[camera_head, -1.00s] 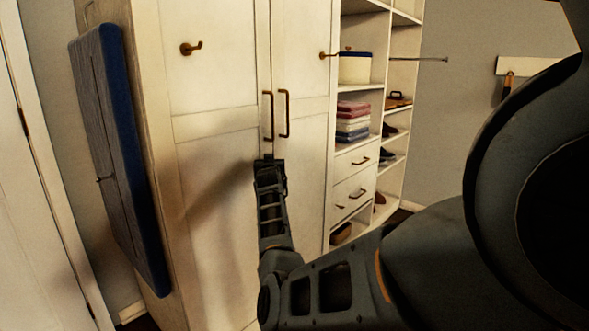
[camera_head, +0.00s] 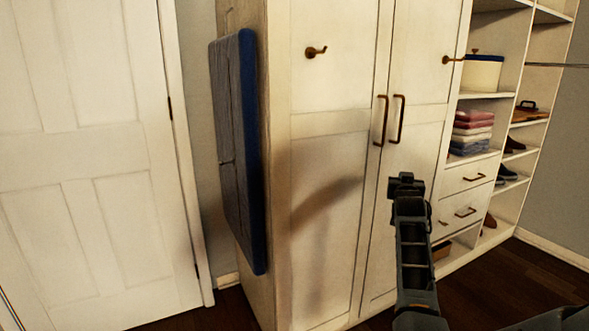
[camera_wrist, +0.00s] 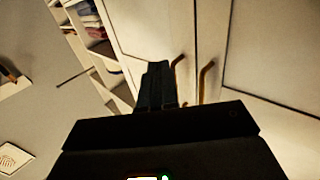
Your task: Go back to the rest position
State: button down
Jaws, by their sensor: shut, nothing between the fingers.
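My gripper (camera_head: 406,184) is shut and empty. In the head view it shows in front of the right door of a white wardrobe (camera_head: 335,200), just below the two brass door handles (camera_head: 390,120). I cannot tell how far it is from the door. In the wrist view the shut fingers (camera_wrist: 157,85) point toward the wardrobe, with the brass handles (camera_wrist: 205,78) to their right. My arm runs down to the bottom of the head view.
A blue-edged ironing board (camera_head: 238,150) hangs on the wardrobe's left side. A white door (camera_head: 95,160) is at the left. Open shelves with folded clothes (camera_head: 470,133) and a white pot (camera_head: 483,72) are at the right.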

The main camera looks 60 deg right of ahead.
jog(key=w+a+f+n+t+y+p, duration=0.1)
jog(key=w+a+f+n+t+y, duration=0.2)
jog(key=a, duration=0.7)
jog(key=a+f+n+t+p, duration=0.15)
jog(key=a+f, duration=0.25)
jog(key=a, duration=0.6)
jog(key=w+a+f+n+t+y+p, duration=0.1)
jog(key=w+a+f+n+t+y, duration=0.2)
jog(key=a, duration=0.8)
jog(key=s+a+n+t+y+p, duration=0.1)
jog(key=s+a+n+y, duration=0.15)
jog(key=a, duration=0.55)
jog(key=s+a+n+t+y+p, duration=0.15)
jog(key=s+a, duration=0.25)
jog(key=a, duration=0.4)
jog(key=s+a+r+n+y+p, duration=0.1)
jog(key=s+a+r+y, duration=0.2)
jog(key=s+a+r, duration=0.2)
jog(key=s+a+r+n+y+p, duration=0.1)
jog(key=s+a+r+y, duration=0.3)
jog(key=s+a, duration=0.6)
jog(key=a+r+n, duration=0.1)
jog(key=a+r, duration=0.1)
jog(key=a, duration=0.2)
jog(key=shift+s+r, duration=0.15)
jog(key=shift+n, duration=0.25)
